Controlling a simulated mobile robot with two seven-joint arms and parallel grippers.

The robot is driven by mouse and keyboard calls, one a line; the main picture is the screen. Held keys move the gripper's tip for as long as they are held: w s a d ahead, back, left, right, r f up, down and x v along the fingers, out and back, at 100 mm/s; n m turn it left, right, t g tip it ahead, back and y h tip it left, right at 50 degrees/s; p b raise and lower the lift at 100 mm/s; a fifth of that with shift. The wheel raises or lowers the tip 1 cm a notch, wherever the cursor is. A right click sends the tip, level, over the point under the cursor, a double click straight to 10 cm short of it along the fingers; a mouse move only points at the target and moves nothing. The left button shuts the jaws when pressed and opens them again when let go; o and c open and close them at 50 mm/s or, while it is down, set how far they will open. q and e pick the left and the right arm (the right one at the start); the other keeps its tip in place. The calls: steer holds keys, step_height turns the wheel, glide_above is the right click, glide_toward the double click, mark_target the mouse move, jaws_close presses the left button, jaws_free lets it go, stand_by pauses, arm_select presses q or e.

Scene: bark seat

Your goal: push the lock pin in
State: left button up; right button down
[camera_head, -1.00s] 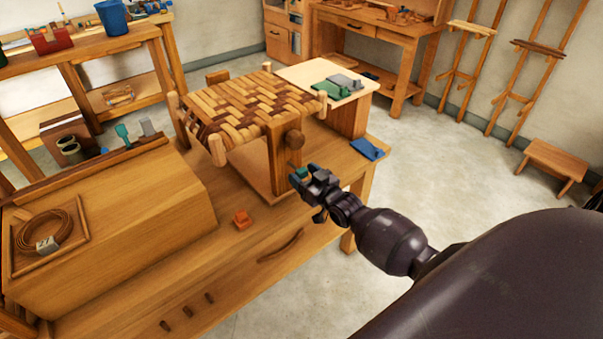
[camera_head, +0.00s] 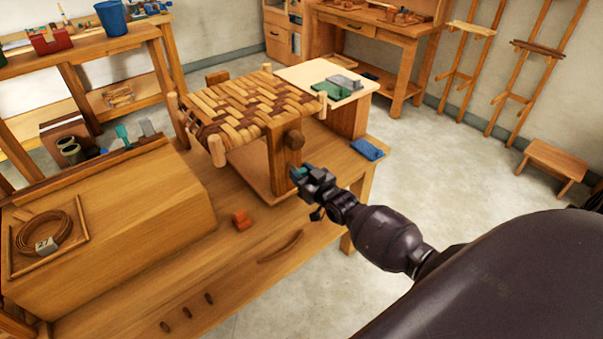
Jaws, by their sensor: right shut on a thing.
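My right gripper (camera_head: 305,177) is in front of the wooden post (camera_head: 285,157) of the stand that bears the woven bark seat (camera_head: 250,104). It is shut on a small teal-green piece (camera_head: 297,172), which shows at its fingertips close to the post. I cannot tell whether this piece touches the post. A round wooden knob (camera_head: 295,140) sits on the post just above the gripper. I cannot make out a lock pin clearly; the gripper hides part of that area. My left gripper is not in view.
A large wooden box (camera_head: 120,220) with a coil of bark strip (camera_head: 45,230) fills the left side.

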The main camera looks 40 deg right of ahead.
mark_target(299, 171)
steer(key=shift+w+a+f+b, duration=0.1)
steer(key=shift+w+b, duration=0.35)
steer(key=shift+w, duration=0.9)
steer(key=shift+r, duration=0.2)
steer(key=c, duration=1)
jaws_free()
steer(key=shift+c, duration=0.2)
steer(key=o, duration=0.3)
steer(key=shift+w+f, duration=0.1)
steer(key=shift+w, duration=0.05)
steer(key=s, duration=0.7)
steer(key=s+p, duration=0.1)
steer(key=s, duration=0.3)
steer(key=shift+d, duration=0.4)
